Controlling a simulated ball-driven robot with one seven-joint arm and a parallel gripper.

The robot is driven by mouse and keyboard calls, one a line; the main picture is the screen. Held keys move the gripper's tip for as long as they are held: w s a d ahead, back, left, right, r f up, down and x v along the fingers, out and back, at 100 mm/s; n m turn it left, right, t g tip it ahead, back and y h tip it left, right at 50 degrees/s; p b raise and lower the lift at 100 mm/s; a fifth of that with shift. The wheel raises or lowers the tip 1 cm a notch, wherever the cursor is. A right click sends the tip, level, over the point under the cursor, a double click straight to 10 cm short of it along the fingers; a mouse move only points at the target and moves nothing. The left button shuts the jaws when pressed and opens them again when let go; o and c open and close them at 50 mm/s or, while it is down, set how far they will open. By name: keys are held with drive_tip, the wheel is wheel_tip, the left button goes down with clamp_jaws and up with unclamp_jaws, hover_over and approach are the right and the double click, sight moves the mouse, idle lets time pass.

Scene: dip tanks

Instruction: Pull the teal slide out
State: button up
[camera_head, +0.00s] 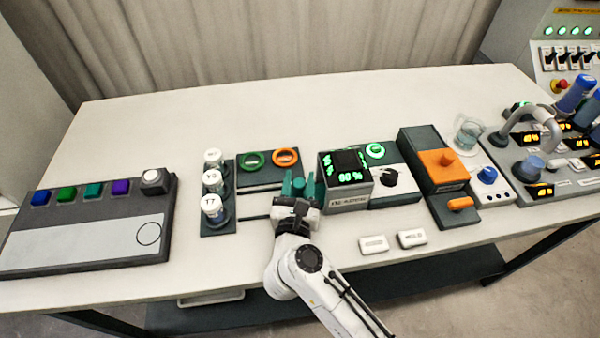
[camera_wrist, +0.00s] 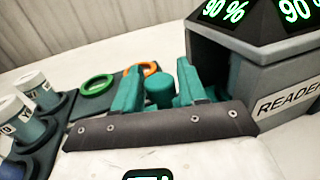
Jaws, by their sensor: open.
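My gripper (camera_wrist: 160,85) is open, its two teal fingers standing on either side of a teal knob (camera_wrist: 158,90). The knob looks like the handle of the teal slide. I see a gap beside the knob in the wrist view, so the fingers do not look closed on it. In the head view my gripper (camera_head: 298,182) is at the left side of the reader box (camera_head: 345,185), which shows a green percentage. The slide's body is mostly hidden behind my gripper and the box; I cannot tell how far it is in.
A dark plate with a green ring (camera_head: 252,160) and an orange ring (camera_head: 285,156) lies behind my gripper. A rack of white-capped vials (camera_head: 212,205) stands to the left. Two small white labelled blocks (camera_head: 411,239) lie front right. An orange-topped unit (camera_head: 442,168) stands further right.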

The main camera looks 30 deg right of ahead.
drive_tip(key=shift+x, duration=0.85)
clamp_jaws()
